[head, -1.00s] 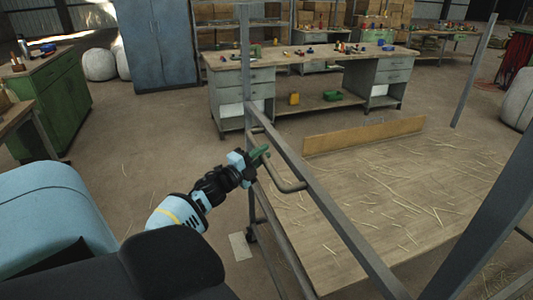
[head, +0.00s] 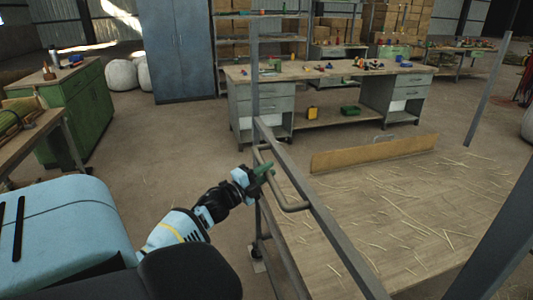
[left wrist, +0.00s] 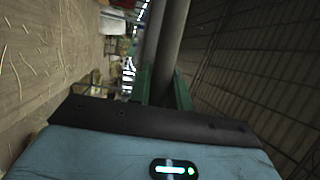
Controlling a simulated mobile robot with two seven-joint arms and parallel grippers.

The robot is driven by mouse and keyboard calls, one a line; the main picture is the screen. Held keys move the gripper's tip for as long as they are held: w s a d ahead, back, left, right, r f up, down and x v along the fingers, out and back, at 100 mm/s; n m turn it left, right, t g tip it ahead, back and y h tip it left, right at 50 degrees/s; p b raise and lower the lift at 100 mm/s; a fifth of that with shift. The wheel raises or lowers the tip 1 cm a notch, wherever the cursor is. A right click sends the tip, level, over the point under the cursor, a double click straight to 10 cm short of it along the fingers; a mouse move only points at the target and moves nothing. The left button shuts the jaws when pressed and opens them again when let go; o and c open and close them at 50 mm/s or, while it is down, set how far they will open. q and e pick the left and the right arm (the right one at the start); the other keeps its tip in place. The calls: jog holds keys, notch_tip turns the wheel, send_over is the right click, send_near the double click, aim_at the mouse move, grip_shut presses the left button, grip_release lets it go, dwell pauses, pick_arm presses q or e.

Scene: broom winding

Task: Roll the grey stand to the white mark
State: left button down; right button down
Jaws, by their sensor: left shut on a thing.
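The grey stand (head: 325,215) is a frame of metal bars with upright posts and a bent side handle (head: 290,207). My left gripper (head: 262,172) is shut on this handle at the stand's left side. In the left wrist view, a grey bar (left wrist: 165,50) runs between the green fingers. The white mark (head: 259,266) is a small pale patch on the floor, low in the head view. A caster (head: 256,252) of the stand is at the mark and seems to overlap it; exact contact cannot be told. My right gripper is not in view.
A straw-strewn wooden surface (head: 400,215) lies within the frame, with a low board (head: 372,153) at its back. A workbench (head: 330,72) stands behind, with a green cabinet (head: 85,110) and blue locker (head: 180,50) to the left. Floor between them is open.

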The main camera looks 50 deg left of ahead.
pick_arm(q)
jog(key=c, duration=1.3)
grip_release()
jog(key=shift+w, duration=0.1)
jog(key=s+f, duration=0.1)
jog(key=s, duration=0.6)
jog(key=shift+s+f+b, duration=0.2)
jog(key=shift+s+b, duration=0.15)
jog(key=shift+s, duration=0.05)
